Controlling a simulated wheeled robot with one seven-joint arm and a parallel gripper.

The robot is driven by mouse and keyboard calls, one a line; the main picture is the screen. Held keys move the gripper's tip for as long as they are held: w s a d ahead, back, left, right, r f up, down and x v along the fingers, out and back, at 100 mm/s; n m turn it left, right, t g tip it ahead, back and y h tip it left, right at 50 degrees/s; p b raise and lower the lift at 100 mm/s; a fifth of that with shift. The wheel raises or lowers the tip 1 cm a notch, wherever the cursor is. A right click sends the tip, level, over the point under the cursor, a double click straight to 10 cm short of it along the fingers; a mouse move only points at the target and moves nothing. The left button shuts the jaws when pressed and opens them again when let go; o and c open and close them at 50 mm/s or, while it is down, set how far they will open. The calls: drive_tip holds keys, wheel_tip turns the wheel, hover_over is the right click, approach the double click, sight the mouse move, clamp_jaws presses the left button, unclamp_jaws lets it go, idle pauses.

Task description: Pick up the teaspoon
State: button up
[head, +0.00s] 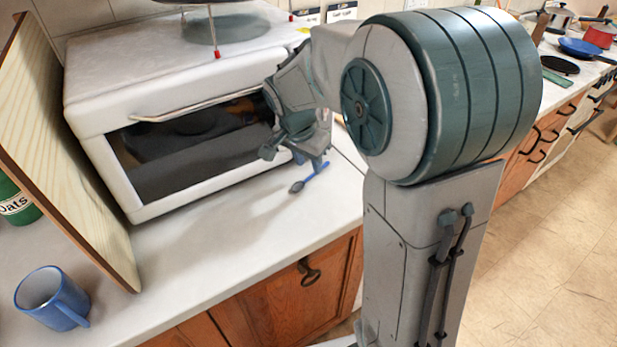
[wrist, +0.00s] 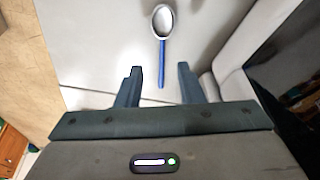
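The teaspoon (head: 309,178) lies on the white counter in front of the white oven, with a blue handle and a grey metal bowl. In the wrist view the teaspoon (wrist: 162,50) lies with its bowl away from me and its handle end between my fingertips. My gripper (head: 296,158) is just above the counter, by the oven's right front corner. In the wrist view my gripper (wrist: 160,72) is open, with a clear gap on each side of the handle. I cannot tell how high the fingers are above the handle.
The white oven (head: 95,95) with a dark glass door stands right behind the teaspoon. A wooden board (head: 62,150) leans at the left. A blue mug (head: 52,300) stands at the front left. The counter (head: 210,240) between the mug and the teaspoon is clear.

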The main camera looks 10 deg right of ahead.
sight(311, 175)
drive_tip(key=shift+x, duration=1.95)
drive_tip(key=shift+a, duration=0.1)
clamp_jaws()
drive_tip(key=shift+r, duration=0.1)
